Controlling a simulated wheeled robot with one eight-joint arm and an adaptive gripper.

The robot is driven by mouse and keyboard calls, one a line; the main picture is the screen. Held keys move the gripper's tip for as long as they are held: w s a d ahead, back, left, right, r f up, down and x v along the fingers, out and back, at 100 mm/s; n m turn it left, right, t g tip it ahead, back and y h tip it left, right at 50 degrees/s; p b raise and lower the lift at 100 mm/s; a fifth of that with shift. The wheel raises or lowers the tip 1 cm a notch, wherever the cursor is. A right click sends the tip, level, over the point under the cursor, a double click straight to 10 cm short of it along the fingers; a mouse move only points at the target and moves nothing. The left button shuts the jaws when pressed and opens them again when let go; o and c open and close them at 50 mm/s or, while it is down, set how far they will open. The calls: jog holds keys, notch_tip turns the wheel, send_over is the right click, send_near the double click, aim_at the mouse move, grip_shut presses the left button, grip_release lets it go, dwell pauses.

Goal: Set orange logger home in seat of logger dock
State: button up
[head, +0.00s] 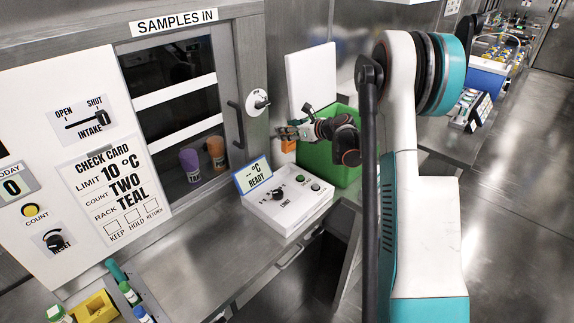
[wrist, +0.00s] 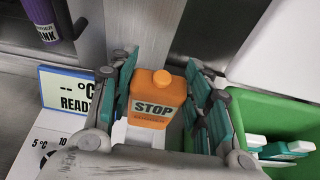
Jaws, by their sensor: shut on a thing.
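The orange logger (wrist: 155,98), a small block with a STOP label and a raised cap, is between the fingers of my gripper (wrist: 160,82) in the wrist view. The fingers are shut on its sides. In the head view a bit of the orange logger (head: 288,146) shows below my gripper (head: 288,132), beside the green bin and behind the white console. This console (head: 287,208), probably the logger dock, has a READY display (head: 253,175), a LIMIT knob and buttons. Its seat cannot be made out; my gripper and the logger hide part of its surface in the wrist view.
A green bin (head: 345,172) with white and teal items stands right of the console. A white panel (head: 311,75) rises behind. Left is the intake window with a purple bottle (head: 190,161) and an orange-brown one (head: 216,152) inside. A yellow rack (head: 95,307) stands at front left.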

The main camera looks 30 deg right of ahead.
notch_tip(320, 180, down, 13)
jog(key=b, duration=0.3)
jog(key=shift+f, duration=0.15)
jog(key=shift+f, duration=0.2)
jog(key=o, duration=1.1)
jog(key=shift+r, duration=0.1)
jog(key=shift+r, duration=0.2)
jog(key=p+v, duration=0.2)
jog(key=v, duration=1)
